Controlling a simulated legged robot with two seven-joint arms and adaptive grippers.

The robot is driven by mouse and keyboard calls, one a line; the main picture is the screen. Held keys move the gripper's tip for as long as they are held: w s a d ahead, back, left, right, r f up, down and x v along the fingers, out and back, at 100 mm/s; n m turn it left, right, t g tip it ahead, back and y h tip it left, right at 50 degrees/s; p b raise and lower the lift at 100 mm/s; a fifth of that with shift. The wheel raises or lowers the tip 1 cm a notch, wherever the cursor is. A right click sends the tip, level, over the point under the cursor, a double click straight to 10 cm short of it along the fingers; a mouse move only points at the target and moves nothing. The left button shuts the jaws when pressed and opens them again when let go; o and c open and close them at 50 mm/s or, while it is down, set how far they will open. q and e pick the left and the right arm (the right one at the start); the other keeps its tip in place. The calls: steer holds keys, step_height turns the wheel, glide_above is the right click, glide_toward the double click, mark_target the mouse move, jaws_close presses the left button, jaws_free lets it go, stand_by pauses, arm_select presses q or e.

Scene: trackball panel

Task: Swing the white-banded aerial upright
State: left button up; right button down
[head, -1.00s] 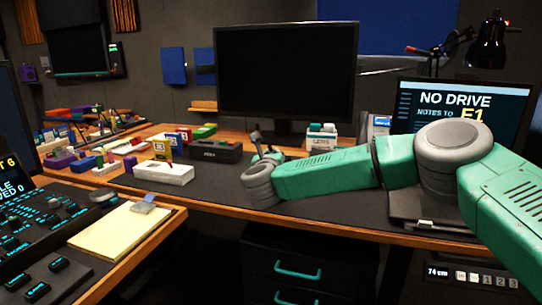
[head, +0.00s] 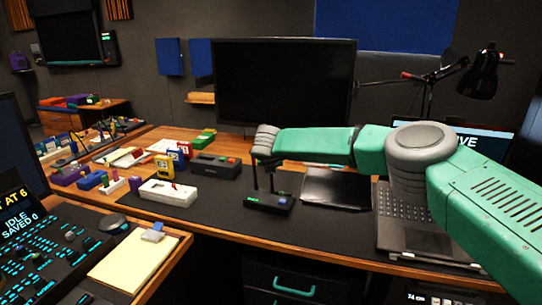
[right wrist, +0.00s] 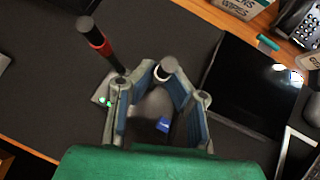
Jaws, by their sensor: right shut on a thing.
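A small black box (head: 268,203) with green and blue lights on its front stands on the dark desk mat in the head view. Two dark aerials rise from it. The red-banded aerial (right wrist: 103,45) is left of my fingers in the right wrist view, apart from them. The white-banded aerial (right wrist: 167,65) is seen nearly end-on between the fingertips, its white band just below the tip. My right gripper (right wrist: 165,78) is shut on it, above the box; it also shows in the head view (head: 266,162), where the fingers are small and partly hidden. My left gripper is not in view.
A black tablet-like panel (head: 336,188) lies right of the box, with an open laptop (head: 415,235) further right. A white block with buttons (head: 167,192) and a dark button box (head: 215,166) stand left. A monitor (head: 284,82) stands behind. The mat in front is clear.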

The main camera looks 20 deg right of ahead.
steer(key=shift+w+g+p, duration=0.2)
steer(key=shift+g+p, duration=0.1)
steer(key=shift+p, duration=0.1)
steer(key=shift+d+f, duration=0.15)
steer(key=shift+d, duration=0.2)
steer(key=shift+a, duration=0.15)
steer(key=c, duration=1.6)
jaws_free()
steer(key=shift+w, duration=0.15)
steer(key=v, duration=1.2)
steer(key=shift+d, duration=0.25)
